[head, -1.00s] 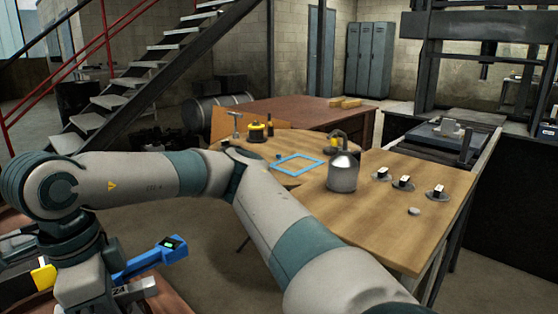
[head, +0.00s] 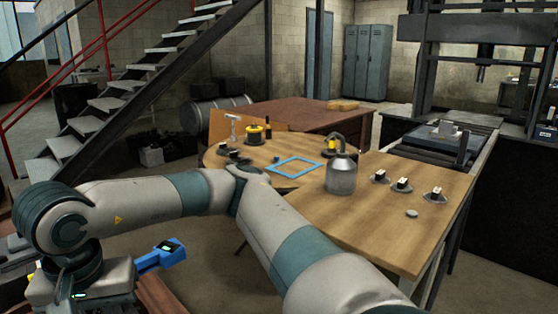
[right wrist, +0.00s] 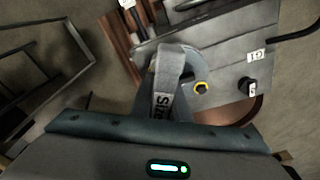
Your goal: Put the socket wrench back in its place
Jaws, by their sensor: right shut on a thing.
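In the head view my right arm crosses from the bottom right to the left, and its wrist points down at the bottom left. The right gripper is below the frame there. In the right wrist view my right gripper (right wrist: 172,88) shows from above, over a grey labelled panel (right wrist: 225,65). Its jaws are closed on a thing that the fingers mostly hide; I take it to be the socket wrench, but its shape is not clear. My left gripper is not in view.
The wooden table (head: 395,232) holds a metal oil can (head: 341,174), a blue frame (head: 281,173) and several small dark parts. A dark bent rod (right wrist: 292,36) extends past the panel's right side.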

